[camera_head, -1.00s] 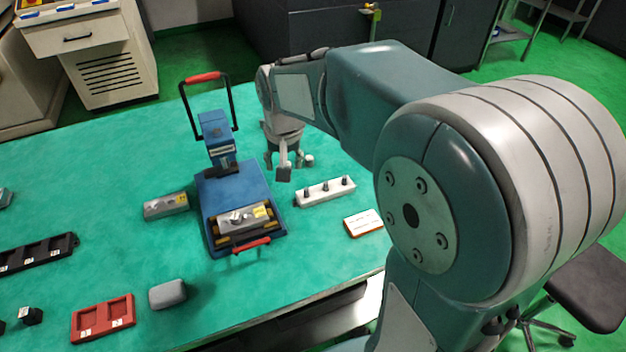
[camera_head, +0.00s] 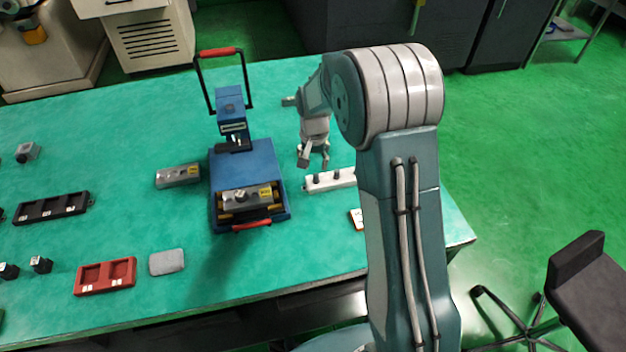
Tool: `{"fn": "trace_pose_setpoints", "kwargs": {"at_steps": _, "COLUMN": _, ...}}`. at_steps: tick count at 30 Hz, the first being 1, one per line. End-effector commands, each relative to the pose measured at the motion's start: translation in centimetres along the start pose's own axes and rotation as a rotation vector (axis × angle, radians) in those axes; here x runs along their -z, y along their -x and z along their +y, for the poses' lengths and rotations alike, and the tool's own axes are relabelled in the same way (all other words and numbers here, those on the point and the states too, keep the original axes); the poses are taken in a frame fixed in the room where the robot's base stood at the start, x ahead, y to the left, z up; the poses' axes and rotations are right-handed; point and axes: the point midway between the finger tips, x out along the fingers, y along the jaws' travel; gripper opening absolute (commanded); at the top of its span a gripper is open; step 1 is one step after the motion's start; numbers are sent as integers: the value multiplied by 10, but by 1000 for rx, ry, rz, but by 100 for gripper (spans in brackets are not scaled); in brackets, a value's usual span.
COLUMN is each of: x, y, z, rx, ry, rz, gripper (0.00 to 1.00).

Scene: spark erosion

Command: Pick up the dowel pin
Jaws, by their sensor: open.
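A pale rack (camera_head: 347,177) with short dark upright pins (camera_head: 316,178) stands on the green table, right of the blue press. The pins are small, and I cannot tell for sure which is the dowel pin. My arm's upright link hides the right end of the rack. My gripper (camera_head: 313,162) points down just behind the rack's left part. Its fingers are apart, and I see nothing held between them. I cannot tell how high the tips are above the table.
A blue press (camera_head: 262,163) with a red-topped handle stands left of my gripper. A grey block (camera_head: 178,176), a red tray (camera_head: 83,286), a grey pad (camera_head: 167,262) and a black tray (camera_head: 50,212) lie further left. A white card with an orange edge (camera_head: 356,219) lies in front of the rack.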

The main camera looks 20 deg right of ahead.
Motion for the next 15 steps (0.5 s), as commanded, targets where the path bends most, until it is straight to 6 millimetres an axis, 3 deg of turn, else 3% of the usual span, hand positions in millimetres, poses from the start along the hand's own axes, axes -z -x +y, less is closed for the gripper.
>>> {"fn": "trace_pose_setpoints", "kwargs": {"at_steps": 15, "x": -2, "y": -57, "z": -6, "rx": -2, "ry": -1, "rz": 2, "gripper": 63}}
